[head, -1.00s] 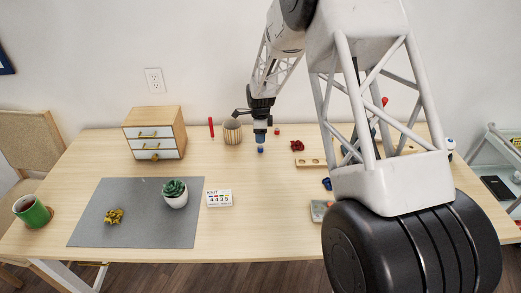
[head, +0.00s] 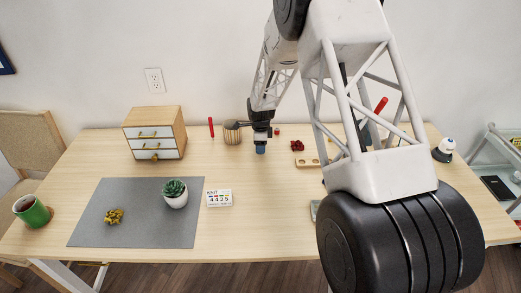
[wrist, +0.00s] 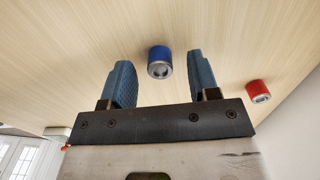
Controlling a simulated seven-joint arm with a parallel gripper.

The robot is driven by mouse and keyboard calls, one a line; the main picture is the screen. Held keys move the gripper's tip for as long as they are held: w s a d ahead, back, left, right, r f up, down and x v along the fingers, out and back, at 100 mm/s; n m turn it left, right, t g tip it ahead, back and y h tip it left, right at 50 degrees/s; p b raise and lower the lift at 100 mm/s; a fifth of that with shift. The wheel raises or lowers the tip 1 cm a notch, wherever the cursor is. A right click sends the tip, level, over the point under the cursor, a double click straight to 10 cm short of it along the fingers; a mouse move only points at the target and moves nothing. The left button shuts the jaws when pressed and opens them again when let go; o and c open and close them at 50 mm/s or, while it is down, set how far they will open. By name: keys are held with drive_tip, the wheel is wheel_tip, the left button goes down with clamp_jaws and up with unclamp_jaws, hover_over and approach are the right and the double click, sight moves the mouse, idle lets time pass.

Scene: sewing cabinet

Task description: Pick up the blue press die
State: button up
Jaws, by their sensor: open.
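The blue press die (wrist: 159,62), a small blue cylinder with a metal end, stands on the wooden table. In the wrist view it lies between the two blue fingertips of my gripper (wrist: 160,68), with a visible gap on each side. My gripper is open and holds nothing. In the head view my gripper (head: 260,149) is low over the table at the back middle, and its fingers hide the die there.
A red die (wrist: 258,91) stands beside the right finger in the wrist view; it also shows in the head view (head: 277,131). A ribbed wooden pot (head: 232,132) is just left of my gripper. A dark red object (head: 297,146) and a wooden holder (head: 307,163) lie to the right.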

drive_tip(key=shift+f, duration=0.45)
clamp_jaws()
idle(0.4)
drive_tip(key=shift+r, duration=0.15)
drive_tip(key=shift+r, duration=0.85)
drive_tip(key=shift+s+r, duration=0.25)
drive_tip(key=shift+r, duration=0.6)
drive_tip(key=s+d, duration=0.1)
drive_tip(key=s, duration=0.4)
drive_tip(key=s+d+r, duration=0.1)
drive_tip(key=s, duration=0.9)
drive_tip(key=shift+s+d+r, duration=0.15)
drive_tip(key=shift+d, duration=0.25)
